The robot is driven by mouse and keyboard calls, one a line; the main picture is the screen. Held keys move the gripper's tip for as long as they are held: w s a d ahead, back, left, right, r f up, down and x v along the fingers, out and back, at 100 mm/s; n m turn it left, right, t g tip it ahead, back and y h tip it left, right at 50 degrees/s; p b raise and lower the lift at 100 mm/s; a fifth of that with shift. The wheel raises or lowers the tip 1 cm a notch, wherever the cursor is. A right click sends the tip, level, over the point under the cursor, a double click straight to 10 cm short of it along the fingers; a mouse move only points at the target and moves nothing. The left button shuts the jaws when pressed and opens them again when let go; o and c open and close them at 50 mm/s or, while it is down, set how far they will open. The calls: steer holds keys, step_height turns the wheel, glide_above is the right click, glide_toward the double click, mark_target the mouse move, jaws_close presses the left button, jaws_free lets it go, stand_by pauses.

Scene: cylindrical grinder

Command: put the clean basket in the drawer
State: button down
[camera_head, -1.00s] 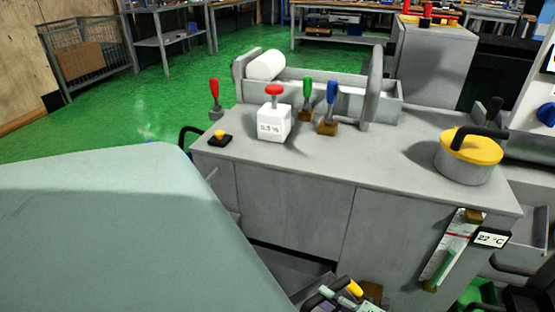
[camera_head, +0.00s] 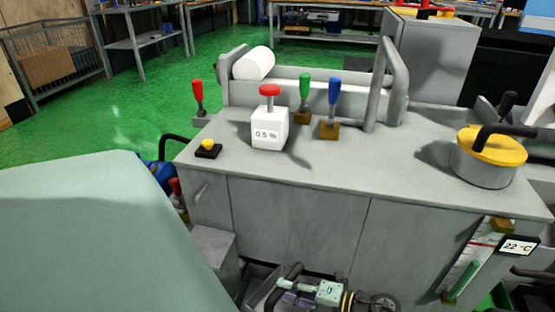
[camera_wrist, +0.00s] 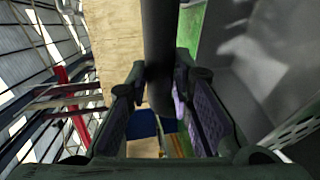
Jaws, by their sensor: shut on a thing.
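My gripper (camera_wrist: 160,95) is shut on a dark round bar (camera_wrist: 158,40), which appears to be the clean basket's handle. In the head view my gripper (camera_head: 303,289) is low at the centre, in front of the cabinet. A black curved handle (camera_head: 283,284) and a grey box edge (camera_head: 252,284) show beside it. Most of the basket is hidden or out of frame. A grey box-like part (camera_head: 214,247) juts from the cabinet's lower left; I cannot tell whether it is the drawer.
The grey machine cabinet (camera_head: 295,225) has a yellow-lidded pot (camera_head: 490,150), a white box with a red knob (camera_head: 269,128) and several coloured-handled tools on top. A thermometer board (camera_head: 470,262) is on its right side. Green floor (camera_head: 120,120) is clear at the back left.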

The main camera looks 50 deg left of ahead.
steer(key=shift+s+a+f+b, duration=0.15)
steer(key=shift+a+f+b, duration=0.15)
steer(key=shift+a+f, duration=0.35)
step_height(320, 180, down, 18)
steer(key=b, duration=0.3)
steer(key=shift+r, duration=0.15)
steer(key=shift+f, duration=0.2)
steer(key=c, duration=1.4)
jaws_free()
steer(key=v, duration=0.7)
steer(key=shift+d+r, duration=0.25)
